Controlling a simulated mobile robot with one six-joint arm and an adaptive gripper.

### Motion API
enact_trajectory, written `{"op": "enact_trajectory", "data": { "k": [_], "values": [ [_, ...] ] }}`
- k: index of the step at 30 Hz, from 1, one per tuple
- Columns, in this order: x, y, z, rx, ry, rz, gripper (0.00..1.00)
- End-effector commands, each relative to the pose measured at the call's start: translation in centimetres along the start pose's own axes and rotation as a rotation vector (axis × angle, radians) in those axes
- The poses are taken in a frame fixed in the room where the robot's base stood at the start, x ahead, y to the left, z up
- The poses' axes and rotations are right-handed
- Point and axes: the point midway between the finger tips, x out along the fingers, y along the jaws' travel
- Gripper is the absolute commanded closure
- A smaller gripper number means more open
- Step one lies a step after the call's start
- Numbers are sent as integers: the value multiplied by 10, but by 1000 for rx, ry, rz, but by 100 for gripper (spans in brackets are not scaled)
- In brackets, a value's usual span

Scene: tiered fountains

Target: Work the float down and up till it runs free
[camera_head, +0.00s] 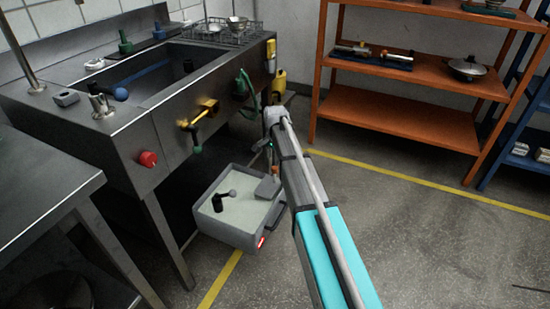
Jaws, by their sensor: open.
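The steel sink unit stands at the left, with an open rectangular basin (212,60). A blue ball (120,93), which looks like the float, sits at the basin's near left edge beside a steel fitting (101,104). A blue bar (150,70) shows inside the basin; I cannot tell whether it joins the ball. My arm reaches up from the bottom, right of the sink, well apart from the ball. Its gripper does not show clearly; the arm seems to hide it.
A brass valve (199,114), a red knob (148,158) and a green hose (247,90) stick out in front. Orange shelves (405,119) stand behind right.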

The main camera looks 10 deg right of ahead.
Motion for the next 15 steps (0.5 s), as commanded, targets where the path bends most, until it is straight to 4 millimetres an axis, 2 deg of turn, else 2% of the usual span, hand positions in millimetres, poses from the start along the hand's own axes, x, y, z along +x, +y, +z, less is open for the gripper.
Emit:
{"op": "enact_trajectory", "data": {
  "k": [3, 13, 15],
  "values": [
    [-14, 0, 0, 0, 0, 0, 28],
    [-41, 0, 0, 0, 0, 0, 28],
    [-42, 0, 0, -51, 1, -1, 28]
  ]
}}
